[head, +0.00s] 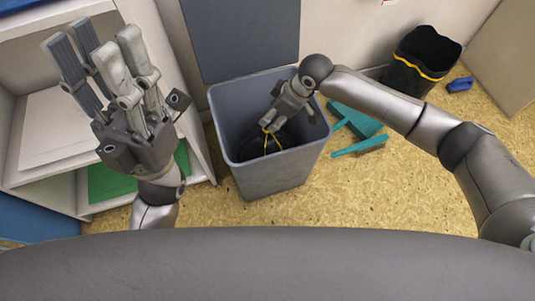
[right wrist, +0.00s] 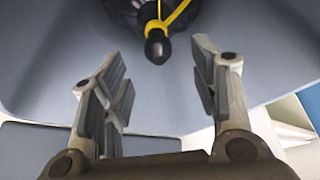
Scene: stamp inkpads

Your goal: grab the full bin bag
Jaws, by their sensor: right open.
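The black bin bag (head: 250,148) sits low inside the grey bin (head: 275,180), with a yellow tie around its gathered neck. In the right wrist view the bag (right wrist: 185,20) is at the top, and its dark knotted end (right wrist: 157,48) points toward me, just beyond the fingertips. My right gripper (head: 271,122) reaches down into the bin above the bag. In the right wrist view my right gripper (right wrist: 160,78) is open and empty, its fingers either side of the line to the knot. My left gripper (head: 98,55) is raised at the left, open and empty, fingers upward.
The bin's walls surround my right gripper closely. A teal dustpan (head: 355,120) and brush (head: 360,147) lie right of the bin. A black container with a yellow band (head: 425,68) and a blue object (head: 460,84) are behind. White shelving (head: 50,150) stands left.

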